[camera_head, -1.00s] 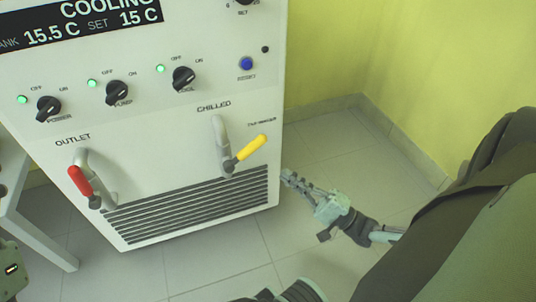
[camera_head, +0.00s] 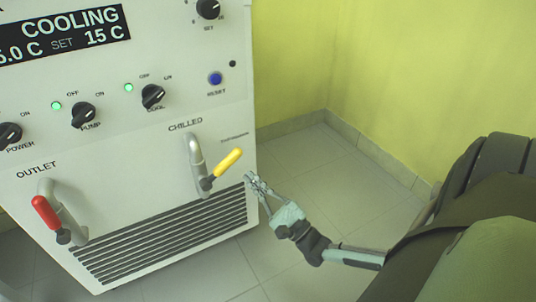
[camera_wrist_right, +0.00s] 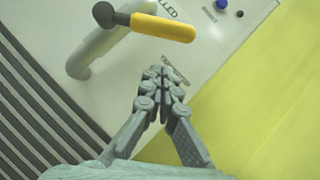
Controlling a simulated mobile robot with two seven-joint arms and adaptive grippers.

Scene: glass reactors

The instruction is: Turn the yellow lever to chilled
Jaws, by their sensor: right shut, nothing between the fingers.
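The yellow lever (camera_head: 227,162) sits on a grey pipe under the CHILLED label on the white cooling unit (camera_head: 150,170). It points up and to the right, away from its dark pivot. In the right wrist view the yellow lever (camera_wrist_right: 162,27) lies across the top, beyond my fingertips. My right gripper (camera_head: 250,180) is shut and empty, just right of and slightly below the lever in the head view. In the right wrist view its fingertips (camera_wrist_right: 158,73) meet below the lever, with a visible gap between them. My left gripper is not in view.
A red lever (camera_head: 46,212) is on the OUTLET pipe at left. Knobs and a blue reset button (camera_head: 215,78) are above. A vent grille (camera_head: 165,240) lies below the levers. Open tiled floor (camera_head: 310,180) is right of the unit, before the yellow wall (camera_head: 400,80).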

